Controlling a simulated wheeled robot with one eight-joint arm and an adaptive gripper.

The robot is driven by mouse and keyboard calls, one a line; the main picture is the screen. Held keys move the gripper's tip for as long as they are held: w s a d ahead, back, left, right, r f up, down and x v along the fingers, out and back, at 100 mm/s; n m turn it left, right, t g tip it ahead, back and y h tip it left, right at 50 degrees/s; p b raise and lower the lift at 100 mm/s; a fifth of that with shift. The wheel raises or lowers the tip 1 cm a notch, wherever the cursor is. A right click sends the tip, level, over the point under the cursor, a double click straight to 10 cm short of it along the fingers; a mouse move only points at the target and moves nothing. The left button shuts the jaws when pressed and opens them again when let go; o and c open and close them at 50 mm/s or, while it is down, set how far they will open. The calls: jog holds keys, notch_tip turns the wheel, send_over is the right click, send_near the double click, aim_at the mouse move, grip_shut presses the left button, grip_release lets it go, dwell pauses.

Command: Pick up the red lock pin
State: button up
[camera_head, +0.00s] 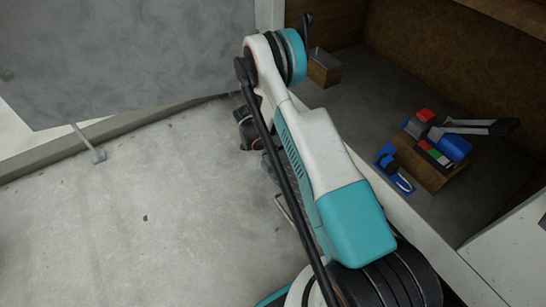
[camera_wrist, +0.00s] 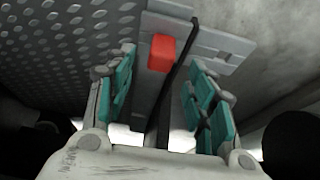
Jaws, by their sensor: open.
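The red lock pin (camera_wrist: 162,52) shows in the wrist view as a small red block on a grey metal bracket. My gripper (camera_wrist: 158,105) is open, its teal-padded fingers spread to the left and right. The pin lies ahead of the fingers, roughly midway between them and a little left of centre. Nothing is held between the fingers. In the head view my arm covers the area around the gripper, and I cannot make out the pin there.
The grey bracket (camera_wrist: 205,45) and a dark cable run beside the pin. A treaded metal plate (camera_wrist: 60,45) is at the left. In the head view, a compartment at the right holds a wooden box (camera_head: 425,172) with several tools. Open concrete floor (camera_head: 130,220) lies left of my arm.

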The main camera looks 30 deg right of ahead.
jog(key=b+x, duration=0.2)
jog(key=x, duration=0.3)
jog(key=shift+f+b, duration=0.15)
jog(key=shift+b, duration=0.2)
jog(key=c, duration=1.2)
